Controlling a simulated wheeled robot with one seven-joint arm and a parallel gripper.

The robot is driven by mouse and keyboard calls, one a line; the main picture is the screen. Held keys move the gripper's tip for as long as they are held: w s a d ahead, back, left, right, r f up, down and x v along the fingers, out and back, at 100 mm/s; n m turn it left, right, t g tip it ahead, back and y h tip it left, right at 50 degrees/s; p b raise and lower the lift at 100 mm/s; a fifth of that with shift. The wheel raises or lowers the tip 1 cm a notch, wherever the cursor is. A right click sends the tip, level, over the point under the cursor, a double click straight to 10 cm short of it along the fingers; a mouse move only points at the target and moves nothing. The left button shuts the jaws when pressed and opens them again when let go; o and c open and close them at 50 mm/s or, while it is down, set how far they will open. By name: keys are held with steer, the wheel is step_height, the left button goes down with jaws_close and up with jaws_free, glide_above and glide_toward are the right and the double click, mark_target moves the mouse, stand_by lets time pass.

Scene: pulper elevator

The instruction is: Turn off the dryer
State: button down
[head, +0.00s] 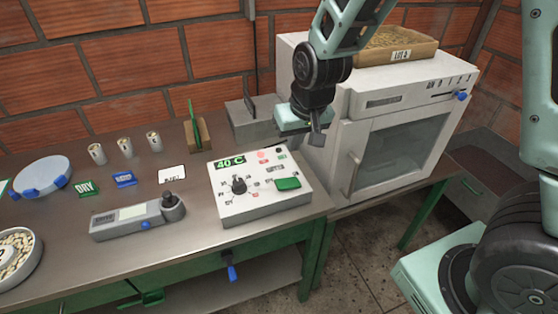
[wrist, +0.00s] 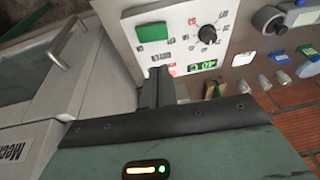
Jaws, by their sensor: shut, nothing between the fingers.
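The dryer (head: 395,150) is a white cabinet with a glass door and handle, at the right of the bench. A white control box (head: 245,208) sits on the bench to its left, with a green "40 C" display (head: 230,162), a black knob (head: 238,185), a green button (head: 288,184) and a pinkish-red light (head: 262,155). The wrist view shows the button (wrist: 152,32), knob (wrist: 208,34) and display (wrist: 203,66). My gripper (head: 316,138) is shut and empty, above the box's back right corner, beside the dryer. Its fingers (wrist: 160,85) hide part of the box's edge in the wrist view.
A tray of beans (head: 396,47) stands on the dryer. A grey meter (head: 138,217), small cups (head: 125,147), a white-topped scale (head: 42,174) and a grey block (head: 252,122) are on the bench. A brick wall (head: 130,50) closes the back.

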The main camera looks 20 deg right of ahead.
steer(key=shift+w+d, duration=0.1)
steer(key=shift+w, duration=0.05)
steer(key=shift+f, duration=0.15)
steer(key=p, duration=0.2)
glide_above(282, 182)
steer(key=s, duration=0.1)
steer(key=f, duration=1.1)
steer(key=shift+d+f, duration=0.2)
steer(key=shift+f, duration=0.1)
steer(key=shift+a+f, duration=0.15)
steer(key=shift+f, duration=0.65)
steer(key=shift+f, duration=0.1)
